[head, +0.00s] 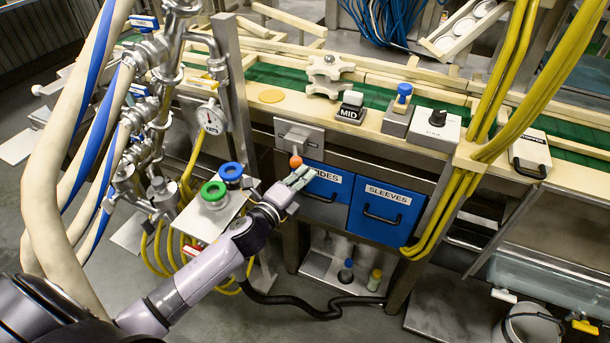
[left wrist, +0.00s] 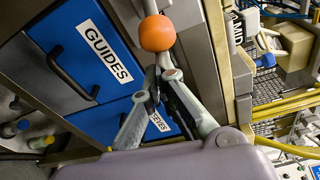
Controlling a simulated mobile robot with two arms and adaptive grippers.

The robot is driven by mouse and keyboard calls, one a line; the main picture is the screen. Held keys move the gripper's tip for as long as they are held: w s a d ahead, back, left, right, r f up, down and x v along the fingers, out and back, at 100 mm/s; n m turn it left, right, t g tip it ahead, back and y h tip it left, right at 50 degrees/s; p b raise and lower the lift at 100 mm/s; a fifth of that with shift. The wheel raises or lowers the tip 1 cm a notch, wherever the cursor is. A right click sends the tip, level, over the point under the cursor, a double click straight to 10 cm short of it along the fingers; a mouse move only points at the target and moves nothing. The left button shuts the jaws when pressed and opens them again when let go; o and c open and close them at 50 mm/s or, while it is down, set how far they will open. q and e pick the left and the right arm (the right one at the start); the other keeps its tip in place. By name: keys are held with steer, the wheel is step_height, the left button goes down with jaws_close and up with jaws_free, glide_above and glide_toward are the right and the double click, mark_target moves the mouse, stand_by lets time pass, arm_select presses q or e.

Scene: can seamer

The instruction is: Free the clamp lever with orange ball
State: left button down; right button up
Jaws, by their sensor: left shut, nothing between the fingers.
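The clamp lever's orange ball (head: 296,161) hangs below a grey metal plate (head: 299,136) on the front edge of the line. In the left wrist view the orange ball (left wrist: 157,33) sits on a grey rod, just beyond my fingertips. My left gripper (head: 300,177) is shut and empty, right beside and slightly below the ball in the head view. The left gripper's fingers also show in the left wrist view (left wrist: 161,82). I cannot tell whether they touch the ball. My right gripper is not in view.
Blue drawers labelled GUIDES (left wrist: 85,55) and SLEEVES (head: 384,206) lie behind and beside my left gripper. Green (head: 214,191) and blue (head: 231,171) round knobs stand left of it. Yellow cables (head: 450,205) hang to the right. A pressure gauge (head: 212,118) stands upper left.

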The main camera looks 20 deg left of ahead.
arm_select(q)
steer(key=shift+s+a, duration=0.2)
steer(key=shift+a, duration=0.05)
steer(key=a+m+h, duration=0.1)
steer(key=s+a+m+h, duration=0.1)
steer(key=a+h, duration=0.1)
steer(key=a+m+g+h, duration=0.1)
steer(key=shift+s+a, duration=0.35)
stand_by(0.3)
steer(key=v, duration=1.2)
steer(key=shift+a+f, duration=0.1)
steer(key=shift+a, duration=0.1)
